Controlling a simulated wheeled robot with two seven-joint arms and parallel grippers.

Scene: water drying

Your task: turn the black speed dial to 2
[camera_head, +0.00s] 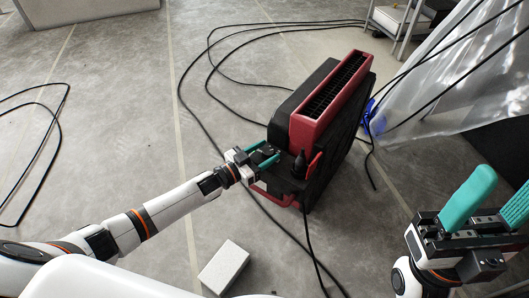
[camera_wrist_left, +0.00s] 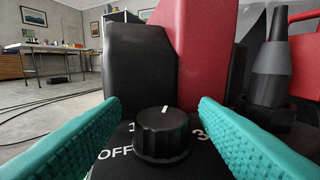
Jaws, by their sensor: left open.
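The black speed dial (camera_wrist_left: 162,138) sits on the black panel of a red and black machine (camera_head: 318,125). Its white pointer mark faces away from the wrist camera, between the printed 1 and 3. OFF is printed at its left; the 2 is hidden behind the knob. My left gripper (camera_head: 268,154) is at the machine's near upper corner, open. In the left wrist view its teal fingers stand on both sides of the dial with gaps. My right gripper (camera_head: 492,205) is at the right edge of the head view, fingers apart, empty and far from the machine.
A black cable fitting (camera_wrist_left: 270,75) and a red handle (camera_head: 314,165) stand beside the dial. Black cables (camera_head: 205,90) cross the floor. A white block (camera_head: 223,267) lies in front. Plastic sheeting (camera_head: 450,80) hangs at right. The floor at left is mostly clear.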

